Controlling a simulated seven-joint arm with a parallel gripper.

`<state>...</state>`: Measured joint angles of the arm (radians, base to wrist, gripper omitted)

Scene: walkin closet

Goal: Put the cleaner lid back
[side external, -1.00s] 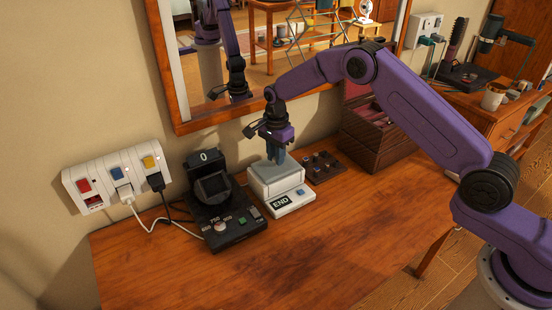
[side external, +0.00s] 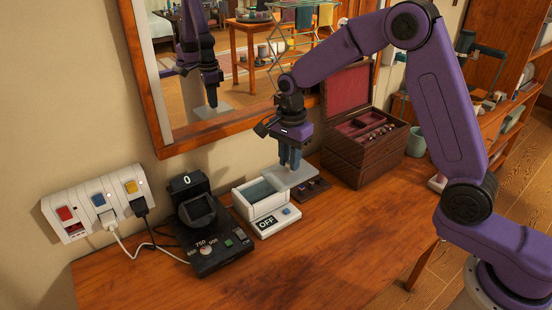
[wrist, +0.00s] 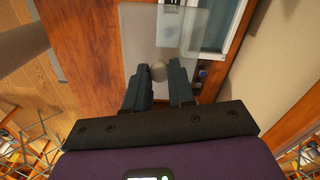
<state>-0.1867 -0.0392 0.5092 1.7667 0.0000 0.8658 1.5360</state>
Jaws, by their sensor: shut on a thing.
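The cleaner (side external: 246,211) is a white box on the desk, with an open grey basin (side external: 262,189) and a small display reading OFF. Its lid (side external: 300,178) is a flat, translucent grey plate with a round knob. My gripper (side external: 290,166) is shut on the lid and holds it level above the desk, just right of the cleaner. In the wrist view the lid (wrist: 140,30) spreads beyond the fingers, its knob (wrist: 158,71) between the fingertips (wrist: 160,78). The cleaner (wrist: 222,50) shows at the upper right there, partly overlapped by the lid.
A black device (side external: 215,243) with a dial stands left of the cleaner. A dark tray (side external: 316,189) lies partly under the lid. An open wooden jewelry box (side external: 350,160) stands to the right. The mirror (side external: 160,140) and wall are behind. The desk's front is clear.

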